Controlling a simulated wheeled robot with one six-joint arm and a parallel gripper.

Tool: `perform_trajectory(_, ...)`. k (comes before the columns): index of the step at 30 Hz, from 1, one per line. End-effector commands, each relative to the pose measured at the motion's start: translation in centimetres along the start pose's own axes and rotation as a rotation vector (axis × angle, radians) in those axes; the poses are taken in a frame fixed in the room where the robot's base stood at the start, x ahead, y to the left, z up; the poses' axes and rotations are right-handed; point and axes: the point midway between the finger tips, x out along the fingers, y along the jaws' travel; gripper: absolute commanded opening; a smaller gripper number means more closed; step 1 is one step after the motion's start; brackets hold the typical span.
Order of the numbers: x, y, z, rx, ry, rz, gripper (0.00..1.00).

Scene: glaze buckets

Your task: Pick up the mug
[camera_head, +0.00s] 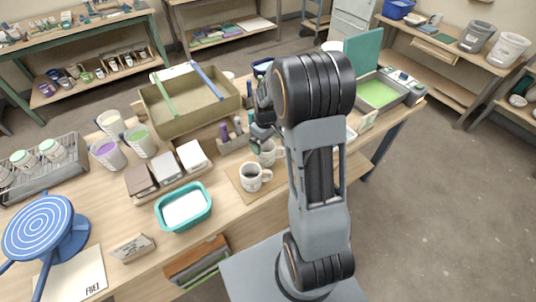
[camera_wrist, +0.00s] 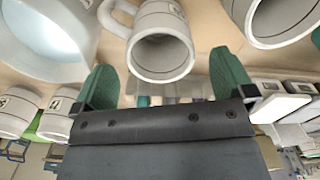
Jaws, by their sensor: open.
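A cream mug (camera_head: 252,178) with a dark logo stands upright on a tan board (camera_head: 236,184) on the workbench. A second, similar mug (camera_head: 268,154) stands behind it, partly hidden by my arm. In the wrist view one mug (camera_wrist: 161,45) shows between and beyond the green fingertips, its mouth toward the camera and its handle to the left. Another mug (camera_wrist: 277,22) is at the upper right, cut by the edge. I cannot tell which mug matches which across views. My gripper (camera_wrist: 163,68) is open and empty; in the head view it (camera_head: 262,138) is near the rear mug, partly hidden.
A teal tub (camera_head: 184,222), boxed blocks (camera_head: 168,180) and several cups stand left of the mugs. A large tan crate (camera_head: 160,122) is behind. A blue banding wheel (camera_head: 75,237) is at the far left. A large pale vessel (camera_wrist: 45,70) crowds the wrist view's upper left.

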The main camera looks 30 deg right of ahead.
Motion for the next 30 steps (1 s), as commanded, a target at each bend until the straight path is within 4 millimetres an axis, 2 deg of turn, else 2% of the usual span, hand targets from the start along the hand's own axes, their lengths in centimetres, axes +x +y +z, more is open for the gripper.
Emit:
perform_trajectory(7,1.4,0.0,0.1,0.0,-0.002,-0.002,1.0)
perform_trajectory(15,4.9,0.0,0.2,0.0,-0.002,-0.002,1.0)
perform_trajectory(18,5.6,0.0,0.2,0.0,-0.002,-0.001,1.0)
perform_trajectory(26,5.9,0.1,0.2,0.0,0.001,0.001,1.0)
perform_trajectory(30,5.9,0.1,0.2,0.0,0.001,0.0,0.89)
